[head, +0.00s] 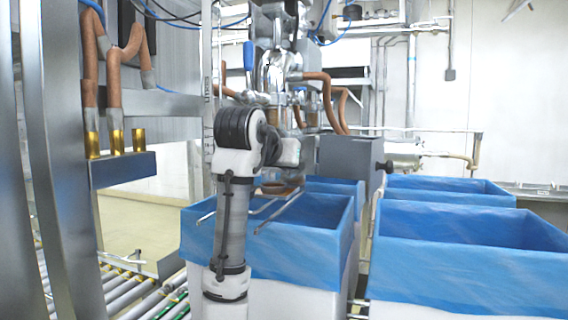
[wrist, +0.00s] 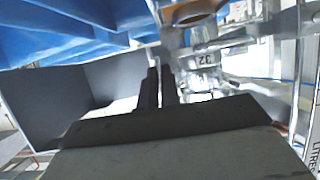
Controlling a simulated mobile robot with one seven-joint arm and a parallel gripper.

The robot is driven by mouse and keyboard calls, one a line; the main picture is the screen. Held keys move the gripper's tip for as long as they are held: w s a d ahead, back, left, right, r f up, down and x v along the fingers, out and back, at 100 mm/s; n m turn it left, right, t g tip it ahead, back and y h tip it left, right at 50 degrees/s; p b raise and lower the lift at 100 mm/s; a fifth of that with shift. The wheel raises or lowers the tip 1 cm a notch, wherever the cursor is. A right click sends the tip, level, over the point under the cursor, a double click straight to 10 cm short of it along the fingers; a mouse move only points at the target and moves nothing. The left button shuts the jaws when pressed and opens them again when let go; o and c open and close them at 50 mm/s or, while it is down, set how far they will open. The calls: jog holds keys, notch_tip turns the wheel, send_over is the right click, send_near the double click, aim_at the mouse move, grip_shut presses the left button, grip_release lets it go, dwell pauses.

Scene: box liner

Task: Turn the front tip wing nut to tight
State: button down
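My gripper (wrist: 160,68) shows in the wrist view as two dark fingers close together with a narrow gap between them. I cannot tell whether anything thin is held in that gap. Just right of the fingertips is the shiny metal filling head (wrist: 205,60), marked with a number. A copper-coloured tip (wrist: 190,12) shows at its upper end in this view. I cannot make out the front tip wing nut. In the head view, my arm's wrist hides my gripper and the lower part of the filling head (head: 278,72).
Blue-lined boxes (head: 470,262) stand at the right, and another blue-lined box (head: 300,258) stands behind my arm. A grey box-shaped housing (head: 345,160) is right of my wrist. Copper pipes (head: 115,85) and a steel frame are at the left, above a roller conveyor (head: 140,298).

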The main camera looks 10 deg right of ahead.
jog(key=shift+r, duration=0.1)
jog(key=c, duration=1.6)
grip_release()
jog(key=shift+b+v, duration=1.55)
jog(key=shift+v, duration=5.35)
